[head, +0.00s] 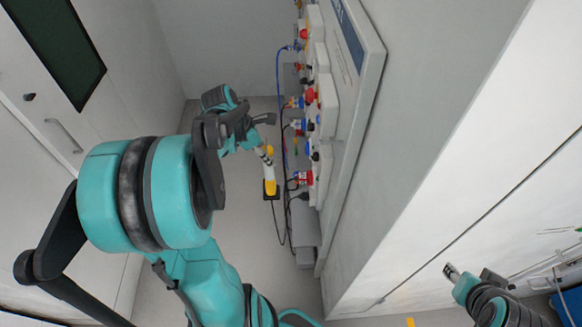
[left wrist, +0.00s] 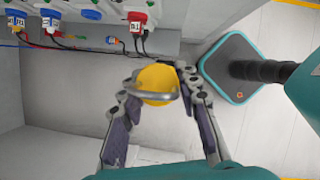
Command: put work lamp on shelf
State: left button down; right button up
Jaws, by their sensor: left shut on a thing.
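The work lamp (head: 270,180), a slim yellow and white piece, hangs at my left gripper (head: 262,150) in the head view. In the left wrist view the lamp's round yellow end (left wrist: 158,78), with a grey hook or loop across it, sits between the two fingers of the left gripper (left wrist: 155,90). The gripper is shut on it, above open floor and beside the socket panel. My right gripper (head: 452,272) is at the lower right of the head view, far from the lamp; its jaws are too small to read. I cannot clearly make out which surface is the shelf.
A wall panel (head: 345,110) carries several red and blue plugs and hanging cables close to the left gripper. A grey ledge (head: 305,235) runs below it. The floor (head: 245,250) between is clear.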

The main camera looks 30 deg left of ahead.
pick_arm(q)
jog(key=s+f+b+x, duration=0.1)
jog(key=s+b+x, duration=0.1)
jog(key=b+x, duration=1.3)
jog(key=s+f+b+x, duration=0.1)
jog(key=s+b+x, duration=0.2)
jog(key=b+x, duration=1.3)
jog(key=x, duration=1.1)
jog(key=shift+s+a+f+b, duration=0.15)
jog(key=shift+b, duration=0.2)
jog(key=c, duration=1.5)
grip_release()
jog(key=shift+f, duration=0.1)
jog(key=shift+c, duration=0.2)
jog(key=o, duration=0.4)
jog(key=shift+o, duration=0.2)
